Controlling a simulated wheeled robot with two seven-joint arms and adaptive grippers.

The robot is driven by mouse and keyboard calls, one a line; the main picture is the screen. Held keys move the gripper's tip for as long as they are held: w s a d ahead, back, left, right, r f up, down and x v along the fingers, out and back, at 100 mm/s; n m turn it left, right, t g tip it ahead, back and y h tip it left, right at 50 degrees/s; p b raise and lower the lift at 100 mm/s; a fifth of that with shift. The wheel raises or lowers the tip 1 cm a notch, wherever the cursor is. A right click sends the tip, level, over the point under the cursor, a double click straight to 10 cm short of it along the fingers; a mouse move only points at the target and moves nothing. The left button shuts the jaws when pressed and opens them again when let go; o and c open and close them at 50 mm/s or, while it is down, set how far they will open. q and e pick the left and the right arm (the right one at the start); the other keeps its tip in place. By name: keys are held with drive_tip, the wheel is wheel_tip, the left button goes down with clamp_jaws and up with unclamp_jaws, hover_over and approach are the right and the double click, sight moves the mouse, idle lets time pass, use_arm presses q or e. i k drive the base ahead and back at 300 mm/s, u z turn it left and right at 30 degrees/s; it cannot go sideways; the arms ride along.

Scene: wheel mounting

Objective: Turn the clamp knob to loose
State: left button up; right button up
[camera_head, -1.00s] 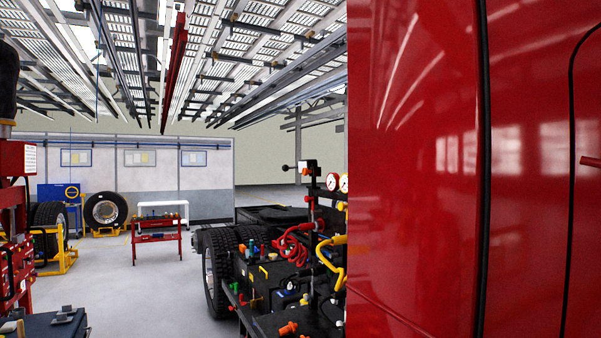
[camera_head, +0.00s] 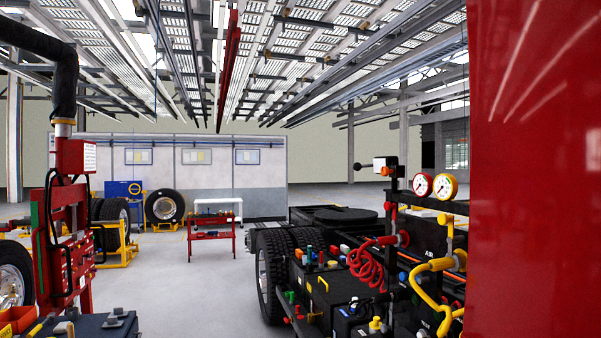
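I cannot make out which part is the clamp knob. Several small coloured knobs and fittings (camera_head: 310,257) sit on the dark truck chassis (camera_head: 335,275) at the lower right. A black and white valve piece with an orange part (camera_head: 387,166) stands on a post above them. A yellow knob (camera_head: 377,324) shows near the bottom edge. Neither of my grippers is in view.
A red cab side (camera_head: 535,180) fills the right edge. A red coiled hose (camera_head: 366,266), yellow hose (camera_head: 428,300) and two gauges (camera_head: 434,186) are beside it. A red cart (camera_head: 211,236) stands farther back. A red machine (camera_head: 72,220) stands left. Floor (camera_head: 180,285) between is clear.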

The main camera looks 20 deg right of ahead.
sight(385, 171)
drive_tip(key=u, duration=0.1)
drive_tip(key=i, duration=1.3)
drive_tip(key=z, duration=0.3)
